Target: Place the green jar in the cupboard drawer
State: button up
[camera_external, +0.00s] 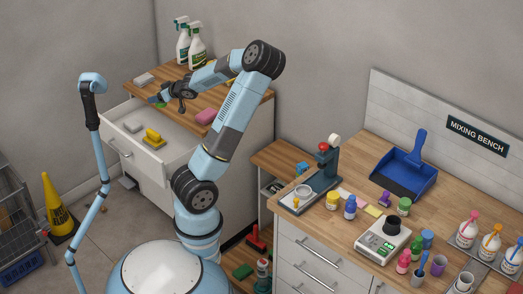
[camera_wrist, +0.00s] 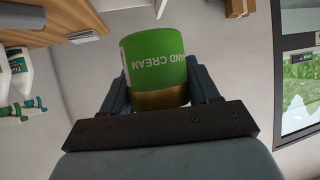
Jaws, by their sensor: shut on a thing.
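My gripper (camera_wrist: 158,85) is shut on the green jar (camera_wrist: 153,55). The jar has a label ending in "AND CREAM", upside down in the wrist view, and a gold-brown band at the end nearer my gripper. In the external view my gripper (camera_external: 168,98) is at the cupboard's wooden top, near its front edge, and only a little of the green jar (camera_external: 160,104) shows. The cupboard drawer (camera_external: 117,117) is pulled open just below. It holds a yellow object (camera_external: 153,137) and a grey block (camera_external: 133,126). I cannot tell the jar's exact height above the drawer.
On the cupboard top (camera_external: 245,92) are spray bottles (camera_external: 197,48), a pink block (camera_external: 206,116) and a pale block (camera_external: 144,79). A light blue jointed stand (camera_external: 105,170) rises left of the drawer. The mixing bench (camera_external: 350,150) is at right.

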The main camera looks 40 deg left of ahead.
jog(key=shift+s+a+f, duration=0.1)
jog(key=shift+s+f, duration=0.05)
jog(key=shift+f, duration=0.15)
notch_tip(320, 180, down, 27)
jog(key=shift+f, duration=0.15)
dwell(0.8)
jog(key=shift+f, duration=0.6)
jog(key=o, duration=1.1)
jog(key=shift+r, duration=0.6)
jog(key=v, duration=1.2)
